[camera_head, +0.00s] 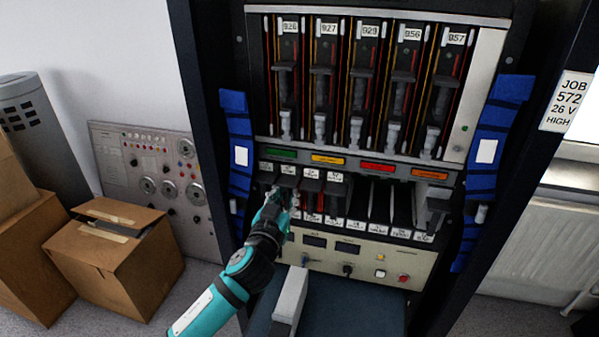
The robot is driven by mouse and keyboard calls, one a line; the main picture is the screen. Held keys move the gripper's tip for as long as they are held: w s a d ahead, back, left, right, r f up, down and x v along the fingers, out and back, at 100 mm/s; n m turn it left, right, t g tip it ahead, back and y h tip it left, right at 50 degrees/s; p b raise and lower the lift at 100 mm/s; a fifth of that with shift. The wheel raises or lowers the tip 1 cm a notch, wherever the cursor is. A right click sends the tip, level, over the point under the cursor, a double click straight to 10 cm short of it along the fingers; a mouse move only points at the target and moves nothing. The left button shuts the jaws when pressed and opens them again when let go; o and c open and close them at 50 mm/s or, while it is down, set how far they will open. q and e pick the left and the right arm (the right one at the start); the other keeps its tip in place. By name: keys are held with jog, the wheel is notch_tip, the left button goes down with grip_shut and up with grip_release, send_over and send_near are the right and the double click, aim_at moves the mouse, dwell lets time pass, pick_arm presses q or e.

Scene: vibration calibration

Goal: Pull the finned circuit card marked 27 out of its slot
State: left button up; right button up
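Finned cards with dark handles sit in the lower row of the rack; one dark card (311,184) stands just right of my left gripper (284,196). The small labels on this row are too small to read, so I cannot tell which card is marked 27. My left gripper is at the left end of the lower row, close in front of the leftmost cards. Its fingers overlap the dark card fronts, and I cannot tell whether they are shut on one. My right gripper is not in view.
Larger upper modules (323,85) carry labels such as 926 and 927. Middle-right lower slots look empty, with one card (434,207) at the far right. A control panel (400,262) lies below. Blue straps (238,130) flank the rack. Cardboard boxes (115,265) stand at left.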

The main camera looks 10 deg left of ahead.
pick_arm(q)
grip_shut()
jog(key=shift+s, duration=0.7)
dwell(0.5)
jog(key=shift+s+r+p, duration=0.2)
jog(key=shift+s+p, duration=0.2)
jog(key=shift+s, duration=1.1)
